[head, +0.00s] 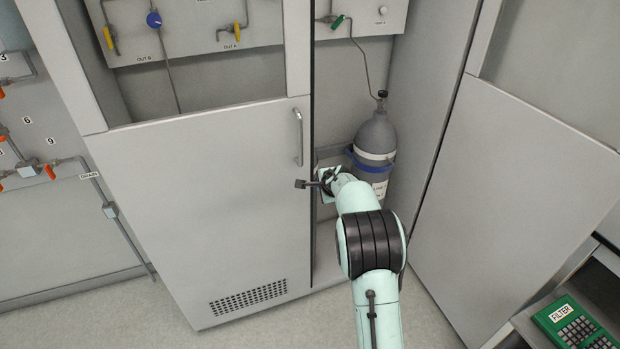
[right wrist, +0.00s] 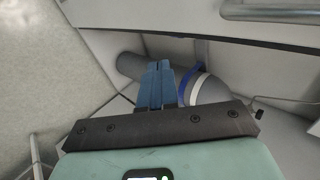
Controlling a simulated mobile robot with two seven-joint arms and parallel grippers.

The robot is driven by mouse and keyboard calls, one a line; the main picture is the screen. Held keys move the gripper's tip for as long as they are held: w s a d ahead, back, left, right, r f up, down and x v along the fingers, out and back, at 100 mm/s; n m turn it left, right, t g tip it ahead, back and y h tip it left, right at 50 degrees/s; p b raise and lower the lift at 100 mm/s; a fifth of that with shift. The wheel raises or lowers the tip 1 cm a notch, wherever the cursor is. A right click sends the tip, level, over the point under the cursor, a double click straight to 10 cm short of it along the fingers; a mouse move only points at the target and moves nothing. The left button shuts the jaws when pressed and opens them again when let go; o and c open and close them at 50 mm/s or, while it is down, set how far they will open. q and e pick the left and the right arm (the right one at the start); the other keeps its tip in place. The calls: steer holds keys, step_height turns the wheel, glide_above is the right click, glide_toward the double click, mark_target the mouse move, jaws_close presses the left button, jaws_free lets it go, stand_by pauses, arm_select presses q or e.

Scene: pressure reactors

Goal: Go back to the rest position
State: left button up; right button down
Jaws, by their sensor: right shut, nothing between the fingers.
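My right arm reaches up from the bottom of the head view towards the open cabinet bay. Its wrist is in front of the grey gas cylinder (head: 376,134), which stands upright with a blue strap (head: 368,163) around it. The right gripper's fingers are mostly hidden behind the wrist in the head view. In the right wrist view the blue fingers of my right gripper (right wrist: 157,66) are together with nothing between them. The cylinder (right wrist: 211,89) shows behind them with its white band and blue strap. My left gripper is not in view.
A grey cabinet door (head: 200,200) with a vertical handle (head: 298,137) is left of my arm. Another door panel (head: 510,200) stands at the right. Pipes with orange valves (head: 50,172) are on the left wall. A green filter box (head: 577,325) is at lower right.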

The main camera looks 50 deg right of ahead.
steer(key=s+a+f+m+g+y, duration=0.15)
steer(key=a+f+m+y, duration=0.55)
steer(key=a+f+m, duration=1.9)
steer(key=s+a+f+m+g+y, duration=0.1)
steer(key=s+a+f+m, duration=0.2)
steer(key=a+m, duration=0.15)
steer(key=s+a+f+m+g, duration=0.1)
steer(key=s+a+f+m, duration=0.25)
steer(key=a, duration=0.25)
steer(key=s+a+f+m+g+y, duration=0.1)
steer(key=s+a+f+m, duration=0.1)
steer(key=s+a+m, duration=0.3)
steer(key=s+a+m+g, duration=0.3)
steer(key=s+a+m, duration=0.7)
steer(key=s, duration=0.3)
steer(key=shift+a+f+m+g+p, duration=0.15)
steer(key=shift+f+m+g+p, duration=0.25)
steer(key=shift+m, duration=0.2)
